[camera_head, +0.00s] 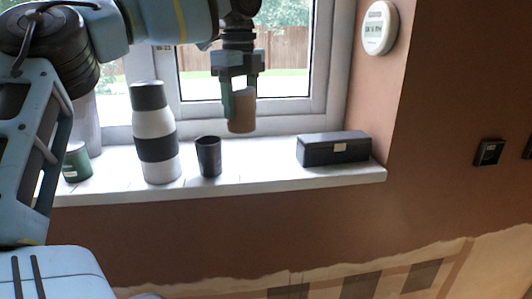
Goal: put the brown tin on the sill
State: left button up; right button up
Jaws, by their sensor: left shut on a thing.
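The brown tin (243,112) is a small tan cylinder, held upright in front of the window. My left gripper (238,88) points down and is shut on it, with a finger showing along its left side. The tin's lower end is clear of the sill. The white sill (270,172) runs below the window, and the tin hangs above its part between the dark cup and the black box. My right gripper is not in view.
On the sill stand a black-and-white bottle (155,120), a dark cup (208,157), a black box (334,148) and a green tin (75,163) at the left. A round white dial (380,28) is on the wall. Bare sill lies between cup and box.

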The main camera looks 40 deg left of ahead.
pick_arm(q)
jog(key=shift+s+f, duration=0.2)
jog(key=shift+f, duration=0.1)
jog(key=shift+w+f, duration=0.1)
jog(key=shift+f, duration=4.55)
jog(key=shift+f, duration=0.1)
jog(key=o, duration=1.1)
jog(key=shift+o, duration=0.2)
notch_tip(320, 180, up, 12)
jog(key=shift+r, duration=0.1)
